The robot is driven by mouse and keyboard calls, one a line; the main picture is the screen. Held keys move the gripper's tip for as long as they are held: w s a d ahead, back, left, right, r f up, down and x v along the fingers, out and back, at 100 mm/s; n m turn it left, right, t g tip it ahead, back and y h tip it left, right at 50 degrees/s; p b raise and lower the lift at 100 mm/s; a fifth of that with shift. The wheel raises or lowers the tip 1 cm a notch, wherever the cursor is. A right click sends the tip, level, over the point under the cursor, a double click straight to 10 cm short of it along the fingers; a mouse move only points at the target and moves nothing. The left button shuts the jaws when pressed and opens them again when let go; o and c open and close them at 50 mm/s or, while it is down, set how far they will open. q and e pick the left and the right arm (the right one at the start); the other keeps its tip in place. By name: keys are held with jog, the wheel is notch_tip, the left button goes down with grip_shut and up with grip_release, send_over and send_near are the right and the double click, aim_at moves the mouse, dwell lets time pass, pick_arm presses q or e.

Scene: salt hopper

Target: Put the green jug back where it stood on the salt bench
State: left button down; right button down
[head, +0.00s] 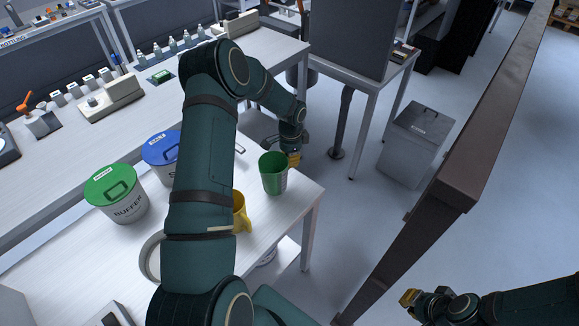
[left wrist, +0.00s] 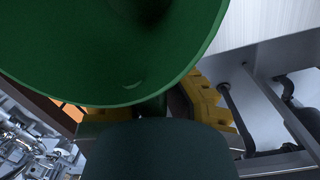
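The green jug (head: 273,174) is upright at the right end of the white bench (head: 297,195), near its far corner. Whether its base touches the bench is not clear. My left gripper (head: 293,158) is at the jug's far right side, partly hidden behind it. In the left wrist view the jug (left wrist: 90,60) fills the upper left, and its handle (left wrist: 153,106) lies between my yellow fingers, which seem to close on it. The fingertips are partly hidden by the jug. My right gripper (head: 409,298) is low at the right, away from the bench; its opening is unclear.
A yellow jug (head: 241,213) stands nearer, partly behind my left arm. A green-lidded bucket (head: 116,198) and a blue-lidded bucket (head: 159,148) stand to the left. A brown beam (head: 450,165) runs along the right. A grey bin (head: 415,143) stands beyond.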

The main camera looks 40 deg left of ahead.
pick_arm(q)
jog(key=shift+f, duration=1.6)
jog(key=shift+f, duration=0.1)
jog(key=c, duration=1.1)
grip_release()
jog(key=shift+c, duration=0.2)
